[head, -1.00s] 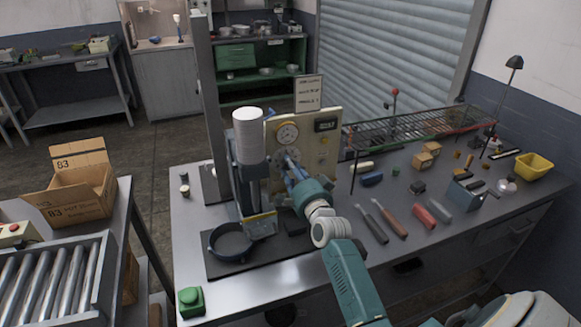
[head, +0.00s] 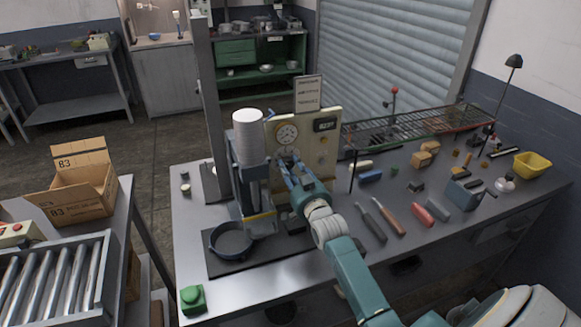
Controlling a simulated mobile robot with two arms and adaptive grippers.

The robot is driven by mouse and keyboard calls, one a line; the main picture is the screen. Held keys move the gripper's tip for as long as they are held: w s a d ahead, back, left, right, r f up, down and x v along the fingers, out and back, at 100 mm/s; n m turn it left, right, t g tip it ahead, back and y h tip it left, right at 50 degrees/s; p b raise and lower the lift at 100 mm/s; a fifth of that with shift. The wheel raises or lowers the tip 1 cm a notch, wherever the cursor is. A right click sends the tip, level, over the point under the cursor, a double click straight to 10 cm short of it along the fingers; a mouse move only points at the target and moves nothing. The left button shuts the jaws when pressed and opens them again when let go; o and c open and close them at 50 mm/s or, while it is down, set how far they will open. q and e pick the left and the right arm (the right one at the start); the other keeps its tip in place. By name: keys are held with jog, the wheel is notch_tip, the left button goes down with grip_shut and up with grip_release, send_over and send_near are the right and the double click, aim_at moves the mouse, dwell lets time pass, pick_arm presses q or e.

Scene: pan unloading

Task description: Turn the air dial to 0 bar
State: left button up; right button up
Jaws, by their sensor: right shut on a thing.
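The cream control panel (head: 318,155) stands upright at the back of the metal bench, with a round pressure gauge (head: 287,133) and a dark display (head: 325,125). My right gripper (head: 287,163) reaches in from the lower right, with its blue fingers against the panel just below the gauge. It is shut on the air dial, which the fingers mostly hide. The gauge needle and the dial's setting are too small to read. My left gripper is not in view.
A press with a white cylinder (head: 247,135) stands left of the panel, with a dark round pan (head: 232,240) in front. A wire rack (head: 415,125) and several hand tools lie to the right. A green button box (head: 192,299) sits at the front left corner.

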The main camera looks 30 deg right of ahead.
jog(key=n, duration=0.3)
jog(key=shift+r+n, duration=0.1)
jog(key=shift+n, duration=0.3)
jog(key=n, duration=0.3)
jog(key=shift+n, duration=0.3)
jog(key=n, duration=0.3)
jog(key=shift+n+b, duration=0.3)
jog(key=shift+a+n, duration=0.1)
jog(key=shift+n, duration=1.8)
jog(key=o, duration=1.1)
jog(key=shift+a, duration=0.1)
jog(key=shift+o, duration=0.2)
